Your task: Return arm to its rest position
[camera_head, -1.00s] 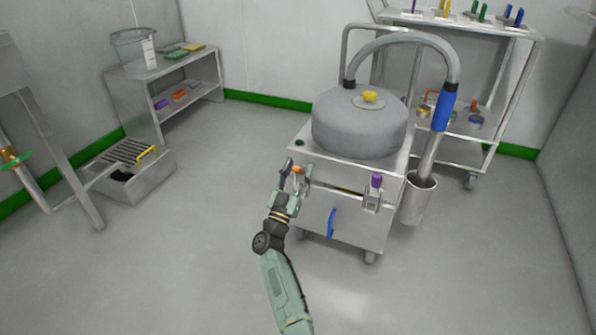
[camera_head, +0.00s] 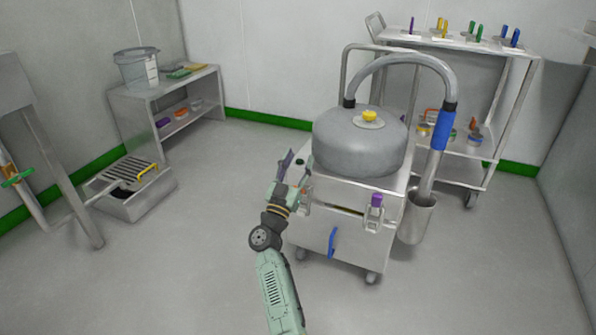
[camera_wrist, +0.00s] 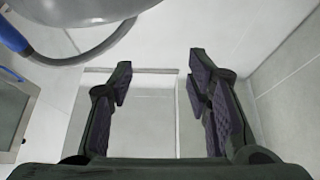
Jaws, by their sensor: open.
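My gripper (camera_head: 293,166) is at the left front corner of the steel vacuum cart in the head view, with my arm reaching up from the bottom. In the wrist view my gripper (camera_wrist: 160,85) has its two dark fingers wide apart, with only wall and floor seen between them. It holds nothing. Whether it touches the cart cannot be told.
The cart (camera_head: 345,240) carries a grey domed drum (camera_head: 350,145) with a yellow knob. Its hose ends in a blue-gripped wand (camera_head: 439,130) in a steel cup (camera_head: 418,220). A drain box (camera_head: 135,195) and a low shelf (camera_head: 185,85) stand left. Floor left of the cart is clear.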

